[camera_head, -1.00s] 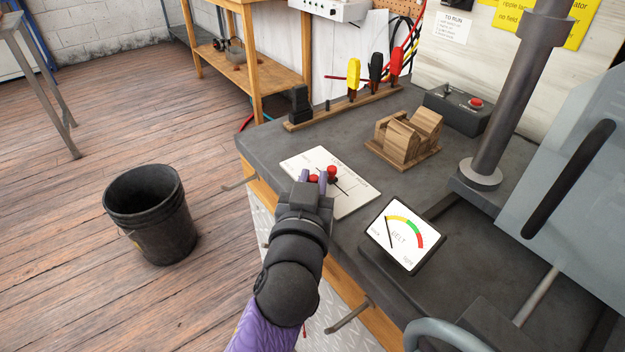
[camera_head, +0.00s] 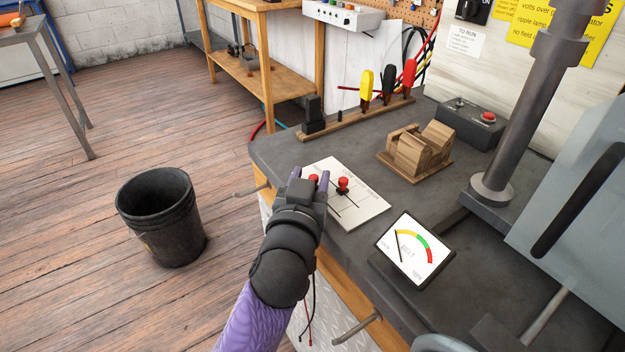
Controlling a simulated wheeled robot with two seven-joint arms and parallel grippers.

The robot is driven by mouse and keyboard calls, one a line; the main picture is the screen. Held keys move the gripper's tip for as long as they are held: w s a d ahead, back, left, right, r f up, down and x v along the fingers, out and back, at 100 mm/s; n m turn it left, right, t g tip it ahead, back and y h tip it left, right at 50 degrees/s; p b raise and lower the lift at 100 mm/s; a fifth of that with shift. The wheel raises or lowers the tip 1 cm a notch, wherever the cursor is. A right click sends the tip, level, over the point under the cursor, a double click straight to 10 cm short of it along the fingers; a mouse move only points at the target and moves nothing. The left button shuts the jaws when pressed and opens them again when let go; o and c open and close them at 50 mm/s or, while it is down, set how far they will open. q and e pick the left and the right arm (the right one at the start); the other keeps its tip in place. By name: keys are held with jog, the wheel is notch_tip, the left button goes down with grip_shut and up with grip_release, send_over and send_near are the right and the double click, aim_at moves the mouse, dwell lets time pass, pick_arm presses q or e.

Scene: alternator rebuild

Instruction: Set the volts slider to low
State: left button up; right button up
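A white slider plate (camera_head: 367,211) with dark slot lines and faint lettering lies on the near left part of the grey bench. It carries two red knobs. The right red knob (camera_head: 343,184) stands clear of my gripper. The left red knob (camera_head: 314,179) shows between the fingertips of my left gripper (camera_head: 310,178), partly hidden by them. The fingers look spread, with the knob between them; contact cannot be made out. The lettering is too small to tell which knob is volts. My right gripper is not in view.
A belt gauge (camera_head: 412,250) stands right of the plate. A wooden block cradle (camera_head: 418,152), a box with a red button (camera_head: 467,122) and a rack of coloured clamps (camera_head: 365,111) are behind. A black bucket (camera_head: 161,216) stands on the floor at left.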

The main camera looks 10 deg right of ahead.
pick_arm(q)
jog(key=shift+o, duration=0.2)
jog(key=shift+s, duration=0.15)
jog(key=p+v, duration=0.3)
jog(key=v, duration=0.6)
jog(key=shift+s+p, duration=0.35)
jog(key=shift+p, duration=0.05)
jog(key=shift+a, duration=0.15)
